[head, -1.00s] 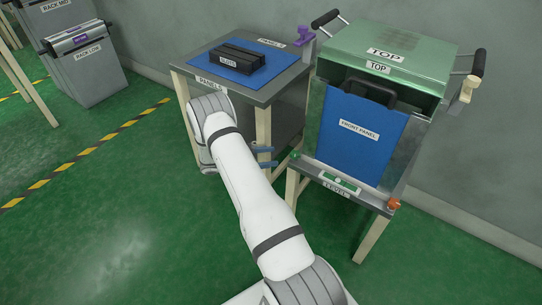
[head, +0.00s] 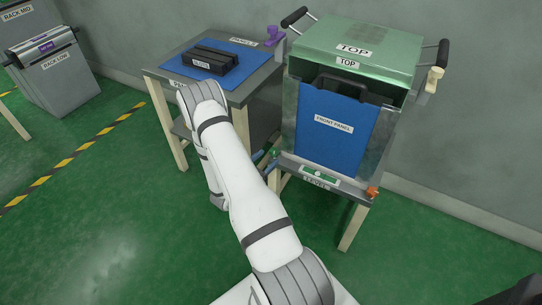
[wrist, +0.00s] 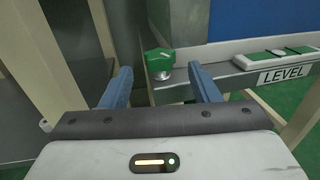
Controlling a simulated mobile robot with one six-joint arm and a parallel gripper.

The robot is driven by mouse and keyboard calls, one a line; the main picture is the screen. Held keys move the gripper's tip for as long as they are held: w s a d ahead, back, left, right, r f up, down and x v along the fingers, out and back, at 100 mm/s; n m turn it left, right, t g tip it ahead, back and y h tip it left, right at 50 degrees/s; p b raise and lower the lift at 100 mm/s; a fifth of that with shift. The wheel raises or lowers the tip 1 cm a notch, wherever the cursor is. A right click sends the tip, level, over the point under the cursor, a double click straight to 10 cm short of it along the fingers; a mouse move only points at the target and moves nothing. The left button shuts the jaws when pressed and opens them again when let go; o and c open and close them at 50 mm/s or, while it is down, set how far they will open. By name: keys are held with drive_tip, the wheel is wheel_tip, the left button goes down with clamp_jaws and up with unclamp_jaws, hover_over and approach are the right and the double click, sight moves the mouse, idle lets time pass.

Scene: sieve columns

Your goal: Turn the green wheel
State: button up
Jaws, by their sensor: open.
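The green wheel (wrist: 158,60) is a small green knob with a white mark, on a metal post at the left end of the level shelf. In the wrist view it shows ahead of my gripper (wrist: 161,78), between the two blue fingers in the picture. The fingers are open and I see nothing held; whether they reach around the wheel I cannot tell. In the head view the green wheel (head: 274,153) shows at the shelf's left front corner, with my gripper (head: 264,161) close at its left, partly hidden by my arm.
An orange knob (head: 372,192) sits at the shelf's right end. The LEVEL strip (head: 320,175) lies between the knobs. The blue front panel (head: 335,130) stands behind the shelf. A side table (head: 150,75) with a black slotted block (head: 211,60) stands at left.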

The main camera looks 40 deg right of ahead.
sight(271, 155)
drive_tip(key=shift+x, duration=1.85)
drive_tip(key=c, duration=0.9)
drive_tip(key=shift+a, duration=0.3)
drive_tip(key=shift+c, duration=0.5)
drive_tip(key=shift+d+g+b, duration=0.25)
drive_tip(key=shift+g+b, duration=0.05)
drive_tip(key=shift+b, duration=0.1)
drive_tip(key=m+g+b, duration=0.1)
drive_tip(key=m+g, duration=0.1)
drive_tip(key=g, duration=0.1)
drive_tip(key=m+g, duration=0.2)
drive_tip(key=g, duration=0.1)
drive_tip(key=shift+w+d+f+b, duration=0.1)
drive_tip(key=shift+w+b, duration=0.1)
drive_tip(key=shift+b, duration=0.15)
drive_tip(key=shift+m+g+b, duration=0.4)
drive_tip(key=shift+m+g, duration=0.6)
drive_tip(key=shift+g, duration=0.4)
drive_tip(key=shift+g+y, duration=0.3)
